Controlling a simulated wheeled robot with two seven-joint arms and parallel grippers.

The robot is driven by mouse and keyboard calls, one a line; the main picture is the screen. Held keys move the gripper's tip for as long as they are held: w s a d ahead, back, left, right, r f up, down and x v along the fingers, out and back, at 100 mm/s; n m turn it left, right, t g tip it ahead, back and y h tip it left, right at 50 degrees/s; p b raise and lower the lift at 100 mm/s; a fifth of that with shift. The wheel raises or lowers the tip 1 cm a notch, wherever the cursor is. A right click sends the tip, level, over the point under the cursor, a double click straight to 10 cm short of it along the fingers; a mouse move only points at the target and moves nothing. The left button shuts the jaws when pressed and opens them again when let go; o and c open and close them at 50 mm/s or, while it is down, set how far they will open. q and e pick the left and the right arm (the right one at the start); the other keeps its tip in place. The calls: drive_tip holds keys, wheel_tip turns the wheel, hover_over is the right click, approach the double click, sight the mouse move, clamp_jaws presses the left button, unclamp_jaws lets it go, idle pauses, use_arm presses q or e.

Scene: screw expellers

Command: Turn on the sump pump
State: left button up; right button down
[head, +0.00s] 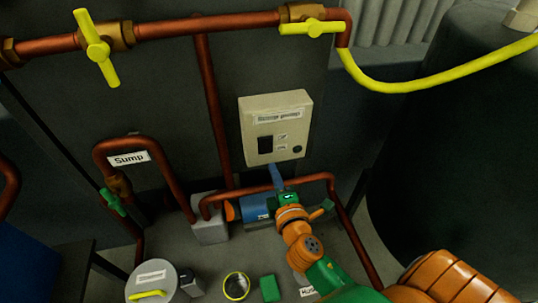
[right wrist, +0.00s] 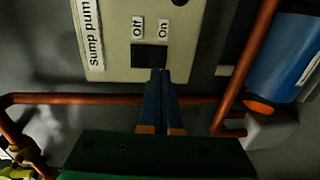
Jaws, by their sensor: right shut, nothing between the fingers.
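The beige sump pump control box (head: 275,110) is on the dark wall panel in the head view. It fills the top of the right wrist view (right wrist: 120,40), with a "Sump pump" label. A black switch (right wrist: 150,55) sits beside the "Off" and "On" labels; in the head view the switch (head: 265,145) is on the box's lower left. My right gripper (head: 276,174) is shut and empty, its blue fingers just below the box. In the right wrist view its tips (right wrist: 159,72) overlap the switch's lower edge; I cannot tell whether they touch. My left gripper is not in view.
Copper pipes (head: 205,100) run around the box, one (head: 270,183) crossing just below it. A blue pump motor (head: 256,207) stands beneath. Yellow-handled valves (head: 97,48) are on the upper pipe. A dark tank (head: 460,150) stands at the right.

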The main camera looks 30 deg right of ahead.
sight(266, 152)
drive_tip(key=x, duration=0.5)
drive_tip(key=shift+w+f, duration=0.1)
drive_tip(key=shift+w, duration=0.15)
drive_tip(key=shift+w+t+b, duration=0.15)
drive_tip(key=shift+t+b, duration=0.15)
drive_tip(key=shift+b, duration=0.45)
drive_tip(key=shift+d+f, duration=0.1)
